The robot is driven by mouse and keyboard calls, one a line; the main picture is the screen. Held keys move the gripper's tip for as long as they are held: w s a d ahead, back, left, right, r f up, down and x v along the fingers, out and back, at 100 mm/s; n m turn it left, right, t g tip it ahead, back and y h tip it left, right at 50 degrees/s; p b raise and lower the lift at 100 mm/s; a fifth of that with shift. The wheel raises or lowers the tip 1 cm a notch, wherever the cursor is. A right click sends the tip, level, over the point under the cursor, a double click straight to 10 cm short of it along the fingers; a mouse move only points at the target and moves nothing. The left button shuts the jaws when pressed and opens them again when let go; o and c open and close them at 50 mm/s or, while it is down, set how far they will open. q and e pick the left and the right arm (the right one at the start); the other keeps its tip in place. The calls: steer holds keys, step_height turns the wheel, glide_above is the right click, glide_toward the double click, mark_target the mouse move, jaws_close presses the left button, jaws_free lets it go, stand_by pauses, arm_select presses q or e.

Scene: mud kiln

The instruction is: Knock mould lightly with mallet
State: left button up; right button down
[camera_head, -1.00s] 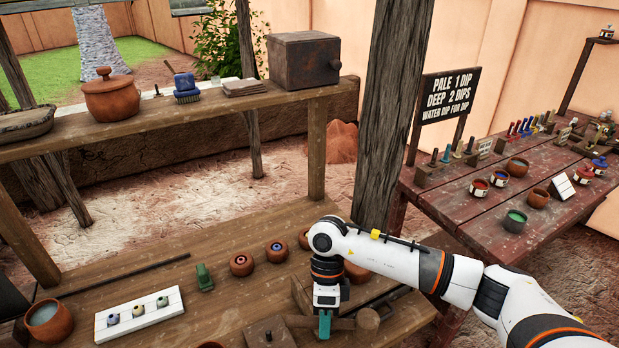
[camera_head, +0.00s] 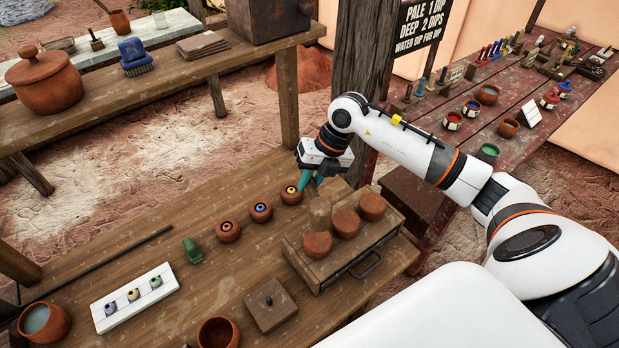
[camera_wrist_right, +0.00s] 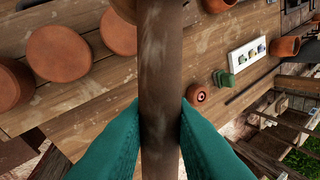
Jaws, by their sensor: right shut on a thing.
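My right gripper (camera_head: 314,184) is shut on the mallet, its teal fingers either side of the brown wooden handle (camera_wrist_right: 160,80) in the right wrist view. Small clay pots with coloured rings stand behind: left (camera_head: 229,230), middle (camera_head: 261,211) and right (camera_head: 291,192). My left gripper is out of view.
The wooden box (camera_head: 340,264) has a dark handle on its side. On the bench are a green block (camera_head: 193,250), a white tray (camera_head: 131,309) with small beads, a square wooden lid (camera_head: 271,306) and an empty bowl (camera_head: 218,334). A wooden post (camera_head: 354,75) stands behind my right arm.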

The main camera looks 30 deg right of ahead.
steer(key=shift+w+d, duration=0.1)
steer(key=shift+w, duration=0.3)
step_height(320, 180, down, 5)
steer(key=b, duration=0.4)
steer(key=shift+s, duration=0.1)
stand_by(1.0)
steer(key=shift+f, duration=0.1)
stand_by(0.4)
